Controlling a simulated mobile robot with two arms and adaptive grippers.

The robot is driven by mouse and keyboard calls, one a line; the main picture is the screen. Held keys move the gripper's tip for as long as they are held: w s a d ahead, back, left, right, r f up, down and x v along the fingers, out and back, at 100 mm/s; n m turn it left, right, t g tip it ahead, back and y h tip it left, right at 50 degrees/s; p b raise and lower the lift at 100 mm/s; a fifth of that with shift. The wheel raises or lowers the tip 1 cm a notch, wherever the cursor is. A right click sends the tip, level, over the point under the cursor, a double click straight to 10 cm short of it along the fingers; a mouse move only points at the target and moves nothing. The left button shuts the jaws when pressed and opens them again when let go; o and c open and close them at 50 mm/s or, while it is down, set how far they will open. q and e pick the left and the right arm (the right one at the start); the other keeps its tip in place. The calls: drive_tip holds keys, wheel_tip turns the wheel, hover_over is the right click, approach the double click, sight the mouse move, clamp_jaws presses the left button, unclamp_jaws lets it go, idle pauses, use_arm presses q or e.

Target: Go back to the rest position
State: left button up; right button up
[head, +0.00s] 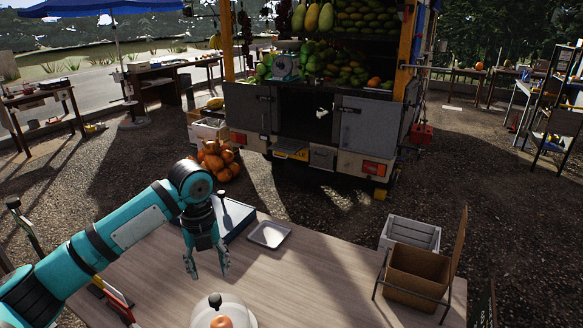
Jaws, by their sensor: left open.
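My left gripper (207,268) hangs over the left part of the wooden table (310,270), pointing down. Its two fingers are apart, with nothing between them. My teal left arm reaches in from the lower left. My right gripper is not in the head view.
A brown box (417,273) and grey crate (410,234) stand right. The fruit truck (322,115) is beyond.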

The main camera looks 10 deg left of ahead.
use_arm(q)
drive_tip(key=s+d+f+n+t+h, duration=0.25)
drive_tip(key=s+d+f+n, duration=0.65)
drive_tip(key=s+d+f, duration=0.45)
drive_tip(key=s+f+n, duration=0.1)
drive_tip(key=n, duration=0.2)
drive_tip(key=s+f+n, duration=0.1)
drive_tip(key=s+n, duration=0.1)
drive_tip(key=s+f+n, duration=0.1)
drive_tip(key=s+n, duration=0.1)
drive_tip(key=n, duration=0.1)
drive_tip(key=shift+s+f+n+t, duration=0.2)
drive_tip(key=shift+n+t, duration=0.05)
drive_tip(key=shift+n, duration=0.05)
drive_tip(key=s+a+n+y, duration=0.2)
drive_tip(key=s+a+n, duration=0.6)
drive_tip(key=s+n, duration=0.15)
wheel_tip(320, 180, down, 26)
drive_tip(key=s+f, duration=0.1)
drive_tip(key=s+a+f+g, duration=0.1)
drive_tip(key=s+a+f, duration=0.1)
drive_tip(key=s+f, duration=1.3)
drive_tip(key=shift+s+a+f+g+b, duration=0.3)
drive_tip(key=shift+s+f+g, duration=0.1)
drive_tip(key=shift+f, duration=0.2)
drive_tip(key=shift+d+y, duration=0.1)
drive_tip(key=shift+y, duration=0.15)
